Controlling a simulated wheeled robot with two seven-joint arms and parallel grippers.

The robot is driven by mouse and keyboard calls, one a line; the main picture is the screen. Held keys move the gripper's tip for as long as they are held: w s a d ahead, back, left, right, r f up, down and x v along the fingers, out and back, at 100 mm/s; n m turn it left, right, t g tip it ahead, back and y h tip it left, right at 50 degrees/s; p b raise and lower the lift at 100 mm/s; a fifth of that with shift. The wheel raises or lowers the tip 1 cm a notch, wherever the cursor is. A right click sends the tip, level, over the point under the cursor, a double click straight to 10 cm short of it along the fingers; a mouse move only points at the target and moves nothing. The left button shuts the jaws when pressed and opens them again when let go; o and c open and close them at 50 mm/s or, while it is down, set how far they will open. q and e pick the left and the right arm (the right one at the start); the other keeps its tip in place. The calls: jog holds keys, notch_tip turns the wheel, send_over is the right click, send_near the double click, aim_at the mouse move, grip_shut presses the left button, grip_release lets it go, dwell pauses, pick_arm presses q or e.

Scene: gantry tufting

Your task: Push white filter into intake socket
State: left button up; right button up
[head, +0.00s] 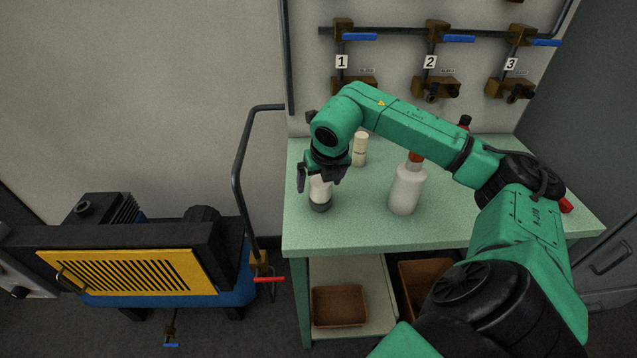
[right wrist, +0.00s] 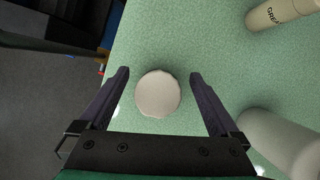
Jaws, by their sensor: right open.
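The white filter (head: 319,190), a short white cylinder with a dark grey lower end, stands upright near the left front of the green table. In the right wrist view its round pale top (right wrist: 158,93) lies between my finger tips. My right gripper (head: 321,178) is open above and around it, pointing down, with a gap on both sides. A round dark port (head: 84,208) sits on top of the blue and black machine at the left; I cannot tell if it is the intake socket. My left gripper is out of view.
A white bottle with an orange cap (head: 406,190) stands right of the filter, with a cream tube (head: 360,150) behind. The table (head: 450,222) has free room at the front right. A bent dark rail (head: 238,170) rises between the table and the machine's yellow grille (head: 120,272).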

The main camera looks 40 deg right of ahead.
jog(key=shift+w+f, duration=0.2)
jog(key=shift+f, duration=0.75)
jog(key=shift+w+f, duration=0.1)
jog(key=shift+w, duration=0.05)
grip_shut()
jog(key=shift+r+p, duration=1)
jog(key=shift+r, duration=0.65)
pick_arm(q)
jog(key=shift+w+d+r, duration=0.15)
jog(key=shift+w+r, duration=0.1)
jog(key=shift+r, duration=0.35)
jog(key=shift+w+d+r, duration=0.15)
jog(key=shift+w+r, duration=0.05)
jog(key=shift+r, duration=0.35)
pick_arm(e)
jog(key=shift+f, duration=0.1)
